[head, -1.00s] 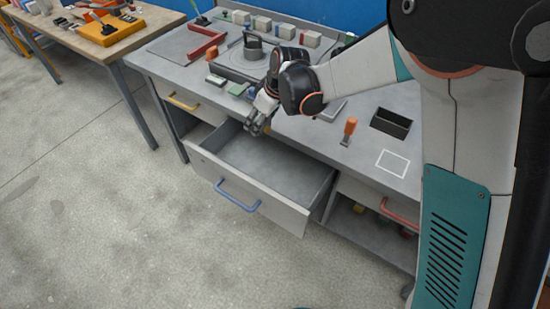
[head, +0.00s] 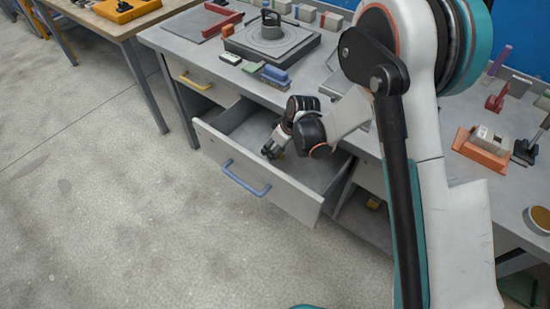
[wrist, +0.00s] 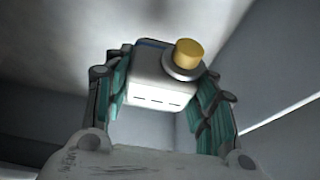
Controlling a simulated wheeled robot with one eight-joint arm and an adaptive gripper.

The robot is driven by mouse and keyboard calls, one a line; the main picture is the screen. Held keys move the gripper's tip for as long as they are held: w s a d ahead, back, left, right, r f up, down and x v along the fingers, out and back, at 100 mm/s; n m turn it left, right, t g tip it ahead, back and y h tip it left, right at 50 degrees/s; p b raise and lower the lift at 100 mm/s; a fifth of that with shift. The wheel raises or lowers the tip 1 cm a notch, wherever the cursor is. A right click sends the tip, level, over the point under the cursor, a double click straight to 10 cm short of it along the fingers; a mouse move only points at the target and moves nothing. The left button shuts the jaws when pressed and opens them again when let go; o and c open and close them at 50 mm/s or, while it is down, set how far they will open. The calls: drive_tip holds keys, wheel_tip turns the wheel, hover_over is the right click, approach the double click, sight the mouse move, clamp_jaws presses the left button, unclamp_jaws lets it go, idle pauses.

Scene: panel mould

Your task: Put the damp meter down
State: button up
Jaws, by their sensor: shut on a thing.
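The damp meter, a pale box with a round yellow knob on a grey collar, shows in the wrist view (wrist: 160,90). My gripper (wrist: 158,82) is shut on it, with teal-padded fingers on both sides. In the head view my gripper (head: 269,152) points down inside the open grey drawer (head: 285,197) with the blue handle. The meter is mostly hidden there behind my gripper and wrist. I cannot tell whether the meter touches the drawer floor.
The drawer floor left of my gripper looks clear. The drawer walls stand close around my wrist. On the bench above are a round turntable fixture (head: 270,38), a blue-topped block (head: 275,75) and an orange tray (head: 482,152). A yellow-handled drawer (head: 196,82) is at left.

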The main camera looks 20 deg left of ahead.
drive_tip(key=shift+f+b, duration=0.85)
drive_tip(key=shift+f, duration=1.5)
drive_tip(key=shift+r, duration=0.1)
drive_tip(key=o, duration=1.3)
drive_tip(key=shift+p+v, duration=1.6)
drive_tip(key=shift+v, duration=2.2)
